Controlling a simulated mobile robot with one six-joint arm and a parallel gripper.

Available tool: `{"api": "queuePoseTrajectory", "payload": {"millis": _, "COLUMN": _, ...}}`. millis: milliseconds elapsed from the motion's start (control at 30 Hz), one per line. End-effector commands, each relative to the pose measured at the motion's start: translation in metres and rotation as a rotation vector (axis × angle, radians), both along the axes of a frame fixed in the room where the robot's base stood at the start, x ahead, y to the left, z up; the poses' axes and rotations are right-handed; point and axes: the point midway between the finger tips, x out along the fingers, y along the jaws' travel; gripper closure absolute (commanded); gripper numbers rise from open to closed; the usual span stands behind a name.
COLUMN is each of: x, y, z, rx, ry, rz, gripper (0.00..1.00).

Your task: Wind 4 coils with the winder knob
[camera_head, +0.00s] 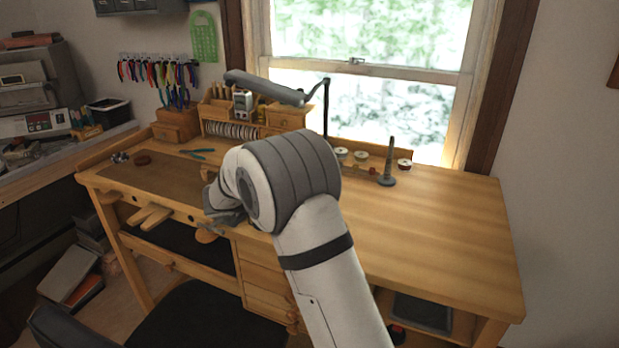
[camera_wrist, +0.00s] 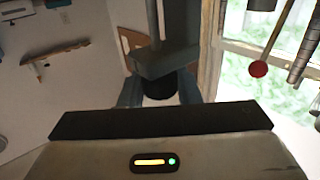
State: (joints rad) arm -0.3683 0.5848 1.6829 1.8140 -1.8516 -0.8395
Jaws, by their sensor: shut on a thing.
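My gripper (camera_head: 226,214) is at the front edge of the wooden workbench in the head view, left of the arm's big joint. In the wrist view my gripper (camera_wrist: 160,94) has its two grey fingers on either side of a dark round knob (camera_wrist: 158,84), and it is shut on it. The knob sits under a grey block (camera_wrist: 165,62) with an upright rod. The winder is mostly hidden behind my arm in the head view. I cannot make out any wound coils.
The workbench (camera_head: 440,230) is clear on its right side. A dark upright post (camera_head: 388,165) and small spools (camera_head: 404,164) stand near the window. Pliers (camera_head: 198,152) lie at the back left. A red ball (camera_wrist: 258,69) on a rod shows right in the wrist view.

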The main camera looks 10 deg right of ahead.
Motion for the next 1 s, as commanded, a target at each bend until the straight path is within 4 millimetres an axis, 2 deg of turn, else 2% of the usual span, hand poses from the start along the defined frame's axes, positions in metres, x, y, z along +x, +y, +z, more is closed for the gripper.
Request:
{"api": "queuePoseTrajectory", "payload": {"millis": 200, "x": 0.0011, "y": -0.0005, "z": 0.0006, "rx": 0.001, "ry": -0.001, "rz": -0.102, "gripper": 0.93}}
{"api": "queuePoseTrajectory", "payload": {"millis": 1000, "x": 0.0041, "y": 0.0002, "z": 0.0075, "rx": 0.005, "ry": 0.0, "rz": -0.296, "gripper": 0.93}}
